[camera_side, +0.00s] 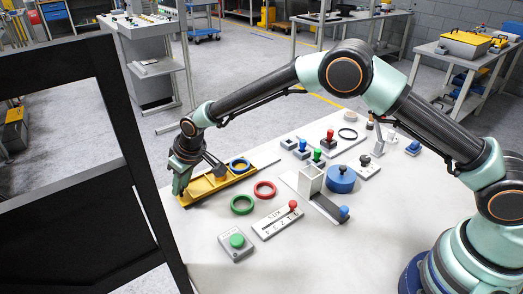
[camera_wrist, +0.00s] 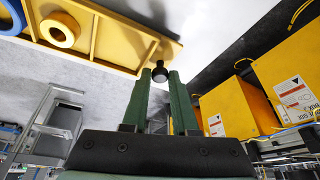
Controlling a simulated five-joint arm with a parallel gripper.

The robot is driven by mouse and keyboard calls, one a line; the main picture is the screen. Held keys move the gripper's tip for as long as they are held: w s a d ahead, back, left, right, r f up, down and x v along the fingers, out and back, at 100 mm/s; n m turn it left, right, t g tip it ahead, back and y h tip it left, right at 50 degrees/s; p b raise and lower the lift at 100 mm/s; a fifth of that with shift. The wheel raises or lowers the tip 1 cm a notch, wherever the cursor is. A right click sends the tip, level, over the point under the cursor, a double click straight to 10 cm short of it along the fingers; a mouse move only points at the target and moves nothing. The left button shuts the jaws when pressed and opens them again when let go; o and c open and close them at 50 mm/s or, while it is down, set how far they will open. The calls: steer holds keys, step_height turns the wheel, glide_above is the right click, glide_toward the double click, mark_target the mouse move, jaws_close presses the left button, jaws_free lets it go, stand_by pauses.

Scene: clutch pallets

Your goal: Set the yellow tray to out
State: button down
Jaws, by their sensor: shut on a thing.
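The yellow tray (camera_side: 222,182) lies along the far left edge of the white table in the side view. It also shows at the top left of the wrist view (camera_wrist: 110,40), with a yellow ring (camera_wrist: 60,28) inside. A dark round knob (camera_wrist: 160,73) is at the tray's near end in the wrist view. My gripper (camera_wrist: 161,76) has its two green fingers on either side of this knob, shut on it.
A red ring (camera_side: 264,190) and a green ring (camera_side: 242,204) lie close to the tray. A numbered slider panel (camera_side: 278,221) and a green button box (camera_side: 236,243) stand nearer the front. A dark frame (camera_side: 140,200) rises at the left, near the table edge.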

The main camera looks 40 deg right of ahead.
steer(key=shift+a, duration=1)
steer(key=shift+a+r, duration=0.1)
steer(key=c, duration=0.7)
jaws_free()
steer(key=shift+d, duration=0.2)
steer(key=shift+s+r, duration=0.1)
steer(key=shift+r, duration=0.2)
steer(key=v, duration=1.1)
steer(key=shift+s+r, duration=0.1)
